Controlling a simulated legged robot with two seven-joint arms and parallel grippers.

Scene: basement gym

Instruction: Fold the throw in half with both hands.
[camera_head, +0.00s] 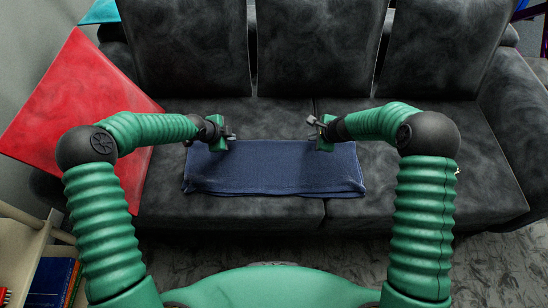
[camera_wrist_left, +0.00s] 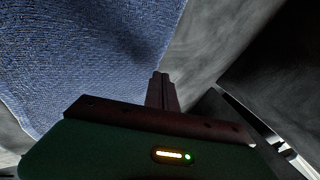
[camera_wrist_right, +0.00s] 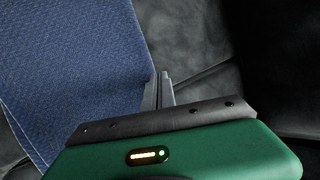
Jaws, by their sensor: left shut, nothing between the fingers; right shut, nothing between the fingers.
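The blue throw (camera_head: 275,170) lies flat on the seat of the dark grey sofa, wider than it is deep. Its front edge shows layered fabric near the seat's front. My left gripper (camera_head: 229,137) is shut and empty at the throw's back left corner. My right gripper (camera_head: 318,128) is shut and empty at the back edge, towards the right. The throw also shows in the left wrist view (camera_wrist_left: 90,55) and in the right wrist view (camera_wrist_right: 75,75), beside the closed fingers. I cannot tell whether the fingertips touch the fabric.
The dark sofa (camera_head: 440,185) has tall back cushions (camera_head: 320,45) behind the throw and an armrest at the right. A red panel (camera_head: 75,100) stands at the left near my left arm. A shelf with books (camera_head: 50,280) is at the lower left. Bare seat lies right of the throw.

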